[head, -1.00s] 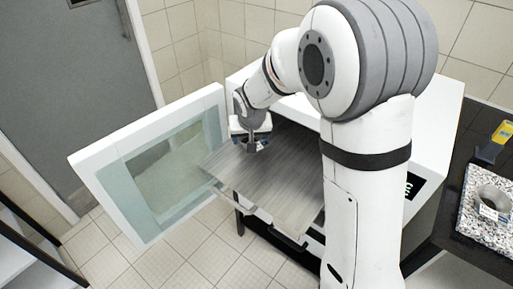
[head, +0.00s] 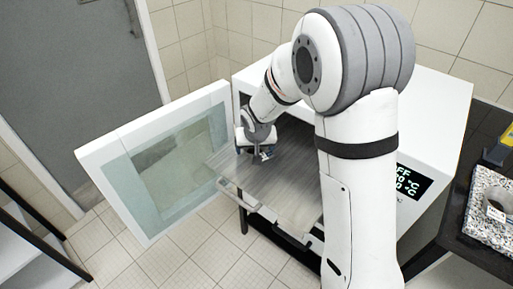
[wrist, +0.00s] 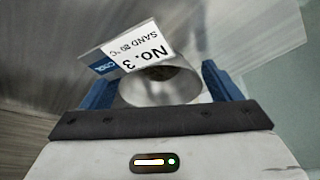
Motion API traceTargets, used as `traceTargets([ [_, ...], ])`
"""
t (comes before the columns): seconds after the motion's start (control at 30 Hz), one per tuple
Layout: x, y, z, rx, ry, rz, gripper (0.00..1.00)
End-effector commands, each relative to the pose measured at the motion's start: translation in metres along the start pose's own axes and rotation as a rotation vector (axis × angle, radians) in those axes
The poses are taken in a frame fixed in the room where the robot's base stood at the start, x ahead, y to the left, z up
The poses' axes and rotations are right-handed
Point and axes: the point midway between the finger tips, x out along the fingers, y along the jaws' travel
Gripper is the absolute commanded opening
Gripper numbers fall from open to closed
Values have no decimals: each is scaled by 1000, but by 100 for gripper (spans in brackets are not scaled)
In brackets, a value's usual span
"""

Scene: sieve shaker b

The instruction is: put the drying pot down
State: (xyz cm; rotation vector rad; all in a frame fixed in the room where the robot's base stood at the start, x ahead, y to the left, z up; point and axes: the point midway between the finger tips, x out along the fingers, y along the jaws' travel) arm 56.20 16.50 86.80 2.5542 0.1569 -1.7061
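The drying pot (wrist: 160,84) is a small metal cup with a white and blue label reading "No. 3 SAND 80 °C". In the wrist view it sits between the two blue fingers of my gripper (wrist: 160,92), which look closed against its sides. In the head view my gripper (head: 256,155) is low over the grey metal shelf (head: 290,190) of the white oven. The pot (head: 267,154) is mostly hidden there, and I cannot tell whether its base touches the shelf.
The oven door (head: 165,160) stands wide open to the left of the shelf. The oven body (head: 430,110) has a lit display. At right, a black bench (head: 455,230) bears a speckled board (head: 480,225) with another metal pot (head: 496,205). Most of the shelf is clear.

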Motion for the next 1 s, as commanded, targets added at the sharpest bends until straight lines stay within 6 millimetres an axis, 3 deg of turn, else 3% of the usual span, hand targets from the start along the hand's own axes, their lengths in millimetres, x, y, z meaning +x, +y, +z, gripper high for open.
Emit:
traceTargets([
  [0.47, -9, -1, -2, -1, 2, -1, 91],
  [1.0, -109, -1, -2, -2, 2, -1, 91],
])
